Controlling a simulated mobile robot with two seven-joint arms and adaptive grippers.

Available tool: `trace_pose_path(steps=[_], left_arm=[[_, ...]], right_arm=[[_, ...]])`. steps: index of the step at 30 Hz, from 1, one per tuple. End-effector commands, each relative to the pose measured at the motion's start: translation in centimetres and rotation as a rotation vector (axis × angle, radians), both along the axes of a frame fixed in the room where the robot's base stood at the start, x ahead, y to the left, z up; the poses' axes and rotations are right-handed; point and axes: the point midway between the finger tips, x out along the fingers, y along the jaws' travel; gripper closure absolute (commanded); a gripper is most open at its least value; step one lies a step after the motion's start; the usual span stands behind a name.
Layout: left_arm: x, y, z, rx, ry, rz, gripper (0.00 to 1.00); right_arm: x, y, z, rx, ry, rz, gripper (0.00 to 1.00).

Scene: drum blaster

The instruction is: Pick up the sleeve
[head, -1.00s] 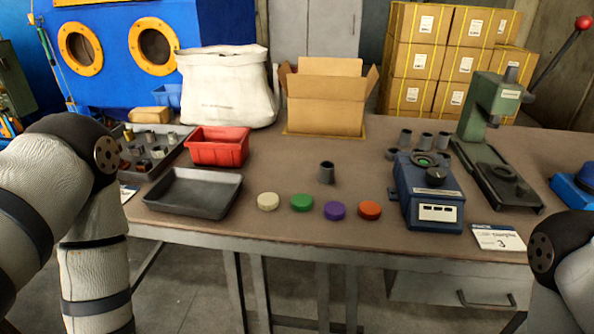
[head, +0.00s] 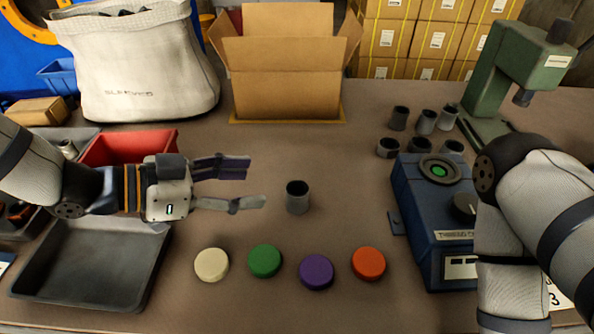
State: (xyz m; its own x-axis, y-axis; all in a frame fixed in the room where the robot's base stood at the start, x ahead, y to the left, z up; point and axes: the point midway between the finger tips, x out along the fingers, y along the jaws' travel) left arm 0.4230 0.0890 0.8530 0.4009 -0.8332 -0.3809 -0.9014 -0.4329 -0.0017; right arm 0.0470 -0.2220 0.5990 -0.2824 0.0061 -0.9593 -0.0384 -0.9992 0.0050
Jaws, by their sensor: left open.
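A small dark grey hollow sleeve (head: 298,198) stands upright by itself near the middle of the table. My left gripper (head: 257,182) comes in from the left, its two fingers spread and pointing right toward the sleeve. The fingertips are a short way left of the sleeve and nothing is between them. Several similar grey sleeves (head: 425,122) stand in a group at the back right. My right arm shows at the right edge, but its gripper is out of the picture.
White, green (head: 265,260), purple and orange (head: 368,263) discs lie in front of the sleeve. A blue machine (head: 432,225) stands right, with a green press (head: 515,70) behind. A black tray (head: 90,265) and red bin (head: 130,147) are left. An open cardboard box (head: 284,75) stands behind.

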Motion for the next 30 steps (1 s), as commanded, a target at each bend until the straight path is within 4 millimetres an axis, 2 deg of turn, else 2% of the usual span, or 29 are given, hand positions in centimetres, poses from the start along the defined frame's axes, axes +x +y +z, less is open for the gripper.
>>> trace_pose_path(steps=[1,3,10,15,19,25,30], left_arm=[[0.3,-1.0,-1.1,-0.001,0.011,-0.004,0.44],[0.9,-2.4,-1.9,0.001,0.012,-0.003,0.44],[2.2,-5.2,-3.1,0.001,0.010,-0.002,0.44],[3.3,-7.8,-4.8,0.001,0.009,-0.002,0.44],[3.8,-8.9,-5.2,0.001,0.008,0.000,0.44],[3.9,-8.9,-5.1,0.001,0.007,0.000,0.44],[3.9,-8.9,-5.1,0.001,0.007,0.000,0.83]], right_arm=[[-0.6,0.0,-0.5,0.000,0.019,0.000,0.60],[-0.9,0.0,-0.8,0.000,0.030,0.000,0.60],[-1.2,0.0,-1.1,0.000,0.039,0.001,0.60],[-1.5,0.0,-1.4,0.000,0.049,0.001,0.60],[-1.5,0.0,-1.5,-0.001,0.051,0.002,0.60],[-1.5,0.0,-1.5,-0.001,0.050,0.002,0.60],[-1.5,0.0,-1.5,-0.001,0.050,0.002,0.60]])
